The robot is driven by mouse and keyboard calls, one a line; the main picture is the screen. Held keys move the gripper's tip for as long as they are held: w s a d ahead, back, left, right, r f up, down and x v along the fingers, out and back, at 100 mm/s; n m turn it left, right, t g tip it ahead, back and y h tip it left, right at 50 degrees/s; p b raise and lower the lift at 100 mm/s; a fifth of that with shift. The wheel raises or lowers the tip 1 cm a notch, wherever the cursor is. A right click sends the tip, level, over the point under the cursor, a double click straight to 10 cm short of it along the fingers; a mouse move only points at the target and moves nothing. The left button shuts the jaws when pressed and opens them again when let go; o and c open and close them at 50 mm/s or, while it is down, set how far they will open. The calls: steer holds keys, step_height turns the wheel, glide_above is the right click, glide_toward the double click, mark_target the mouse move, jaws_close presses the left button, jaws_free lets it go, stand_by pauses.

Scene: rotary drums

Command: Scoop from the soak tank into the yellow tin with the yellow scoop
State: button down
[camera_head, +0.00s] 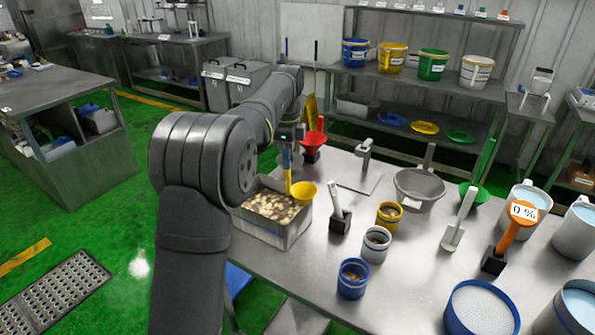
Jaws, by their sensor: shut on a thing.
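The soak tank (294,232) is a grey open box at the left of the steel table, filled with pale brown and cream pieces. My gripper (288,148) is above the tank, shut on the upright handle of the yellow scoop (304,191). The scoop's bowl hangs over the tank's right part, close to its rim; whether it touches the pieces and what it holds I cannot tell. The yellow tin (388,217) stands upright on the table to the right of the tank, with some brown contents. My arm hides part of the tank's left side.
A grey-white tin (376,244) and a blue tin (352,279) stand in front of the yellow tin. A grey scoop in a dark holder (340,220) stands between tank and tins. A red scoop (314,138), a colander (418,188) and an orange scoop (512,232) stand around.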

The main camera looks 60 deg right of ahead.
steer(key=w+d+r+m, duration=0.1)
steer(key=w+d+m, duration=0.2)
steer(key=w+m, duration=0.6)
steer(key=s+a+f+t+h, duration=0.1)
steer(key=s+a+f+t, duration=0.1)
steer(key=f, duration=0.4)
steer(key=s+a+f+m+t+h, duration=0.1)
steer(key=s+a+f+t, duration=0.1)
steer(key=f, duration=0.4)
steer(key=shift+s+a+t+h, duration=0.15)
steer(key=shift+s+t+h, duration=0.15)
steer(key=shift+s, duration=0.5)
steer(key=shift+f, duration=0.1)
steer(key=shift+w+d+g+y, duration=1.3)
steer(key=shift+w+d+g, duration=0.7)
steer(key=shift+w, duration=1.1)
step_height(320, 180, up, 12)
steer(key=shift+w+r+g, duration=0.25)
steer(key=shift+w+g, duration=0.05)
steer(key=shift+w, duration=0.05)
